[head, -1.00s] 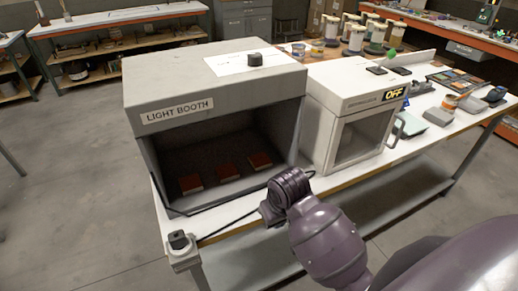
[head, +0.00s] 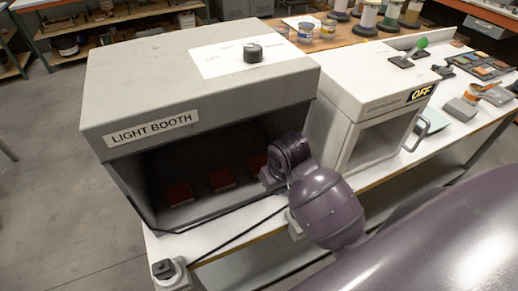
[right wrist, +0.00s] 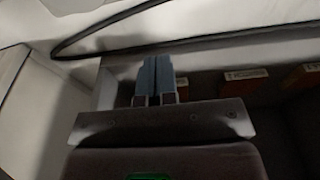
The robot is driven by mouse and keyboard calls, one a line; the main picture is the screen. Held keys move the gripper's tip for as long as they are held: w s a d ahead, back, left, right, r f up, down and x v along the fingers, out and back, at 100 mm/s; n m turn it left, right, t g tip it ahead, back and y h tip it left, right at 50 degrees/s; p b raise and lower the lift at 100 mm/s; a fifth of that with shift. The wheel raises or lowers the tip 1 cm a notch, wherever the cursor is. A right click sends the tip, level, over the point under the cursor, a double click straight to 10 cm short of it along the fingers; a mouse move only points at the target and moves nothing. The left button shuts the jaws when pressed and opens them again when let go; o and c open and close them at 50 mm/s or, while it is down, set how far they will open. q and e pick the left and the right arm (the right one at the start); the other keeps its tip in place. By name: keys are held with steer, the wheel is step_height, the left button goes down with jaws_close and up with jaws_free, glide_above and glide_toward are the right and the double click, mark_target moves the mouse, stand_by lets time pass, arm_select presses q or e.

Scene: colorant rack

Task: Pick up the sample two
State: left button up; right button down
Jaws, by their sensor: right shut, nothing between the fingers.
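Three red-brown sample blocks lie in a row on the dark floor of the light booth (head: 140,95): a left block (head: 180,192), a middle block (head: 222,180) and a right block (head: 256,163). Which one is sample two cannot be read. My right wrist is at the booth's front opening, partly in front of the right block; its fingers are hidden in the head view. In the right wrist view my right gripper (right wrist: 158,62) is shut and empty. Blocks with pale labels show beyond and right of it, one near the middle (right wrist: 246,75) and one at right (right wrist: 304,76).
A white cabinet marked OFF (head: 375,105) stands right of the booth. A black knob (head: 253,52) is on the booth's top. A dark cable runs along the booth's front edge to a small switch box (head: 170,272) at the table corner. Open floor lies to the left.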

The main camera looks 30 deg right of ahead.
mark_target(259, 163)
steer(key=shift+w, duration=0.6)
steer(key=w, duration=1)
steer(key=shift+w+d+p, duration=0.3)
steer(key=shift+w, duration=0.05)
steer(key=shift+f, duration=0.6)
arm_select(q)
steer(key=shift+s+a+r, duration=0.1)
steer(key=shift+s+a, duration=0.05)
steer(key=shift+s, duration=0.25)
arm_select(e)
steer(key=shift+s+f, duration=0.25)
